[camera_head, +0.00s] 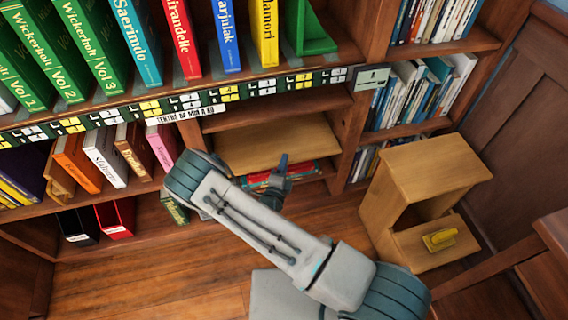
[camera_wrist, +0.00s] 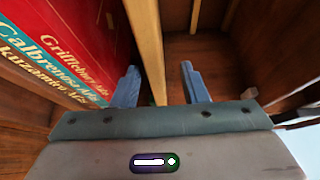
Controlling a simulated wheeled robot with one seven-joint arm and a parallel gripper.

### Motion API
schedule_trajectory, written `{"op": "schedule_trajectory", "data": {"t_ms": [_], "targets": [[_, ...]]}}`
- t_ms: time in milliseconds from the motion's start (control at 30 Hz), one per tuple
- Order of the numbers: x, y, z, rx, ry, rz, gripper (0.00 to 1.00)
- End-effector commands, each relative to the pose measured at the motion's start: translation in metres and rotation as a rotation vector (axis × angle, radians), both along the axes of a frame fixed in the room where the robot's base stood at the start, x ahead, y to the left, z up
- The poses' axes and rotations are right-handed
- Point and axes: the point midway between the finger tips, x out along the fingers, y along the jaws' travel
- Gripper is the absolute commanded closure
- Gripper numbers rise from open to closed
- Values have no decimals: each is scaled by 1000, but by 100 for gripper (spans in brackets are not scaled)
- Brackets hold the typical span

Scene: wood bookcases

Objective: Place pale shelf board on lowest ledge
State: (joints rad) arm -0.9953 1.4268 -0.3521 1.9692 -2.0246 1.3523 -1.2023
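The pale shelf board (camera_head: 275,146) lies in the middle bay of the bookcase, above a low stack of books. In the wrist view its pale edge (camera_wrist: 148,45) runs down between the two blue fingers of my gripper (camera_wrist: 158,70). The fingers are apart, with a visible gap between the board and the right finger; contact on the left side is unclear. In the head view my gripper (camera_head: 282,164) is at the board's front edge, partly hidden by my arm. The lowest ledge is hard to make out under the board.
Red books (camera_wrist: 65,45) lie close on one side of the gripper; they show below the board in the head view (camera_head: 305,172). Book-filled shelves flank the bay. Floor (camera_head: 150,270) is clear at lower left.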

Motion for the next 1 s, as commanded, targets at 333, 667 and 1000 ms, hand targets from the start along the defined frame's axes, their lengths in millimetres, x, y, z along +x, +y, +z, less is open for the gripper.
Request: {"op": "schedule_trajectory", "data": {"t_ms": [333,667,1000], "targets": [[-70,20,2,-1,-1,6,60],[-120,32,1,0,-5,2,60],[-126,34,1,0,-6,1,60]]}}
